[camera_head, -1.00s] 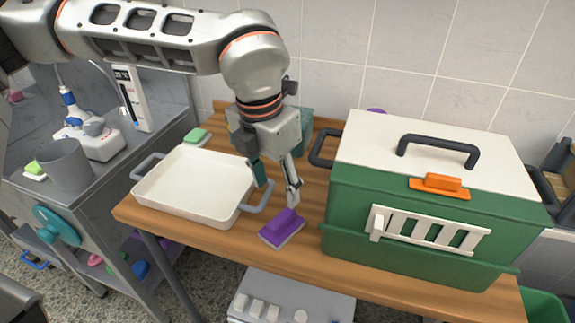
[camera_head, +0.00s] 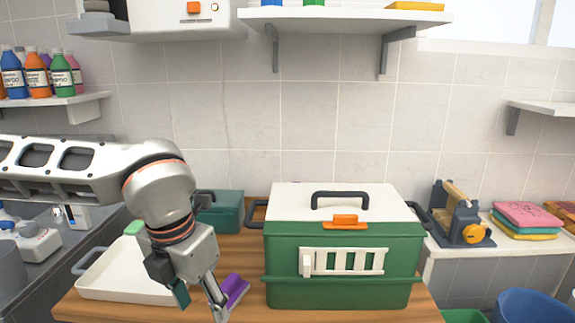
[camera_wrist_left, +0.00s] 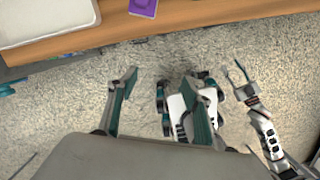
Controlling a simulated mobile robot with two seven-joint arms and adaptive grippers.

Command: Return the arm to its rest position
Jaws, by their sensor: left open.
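My left arm comes in from the left in the head view.
A green carrier (camera_head: 285,252) with a white lid stands on the wooden table (camera_head: 385,314). The white tray (camera_head: 112,284) is at the left, and a teal box (camera_head: 222,212) is behind.

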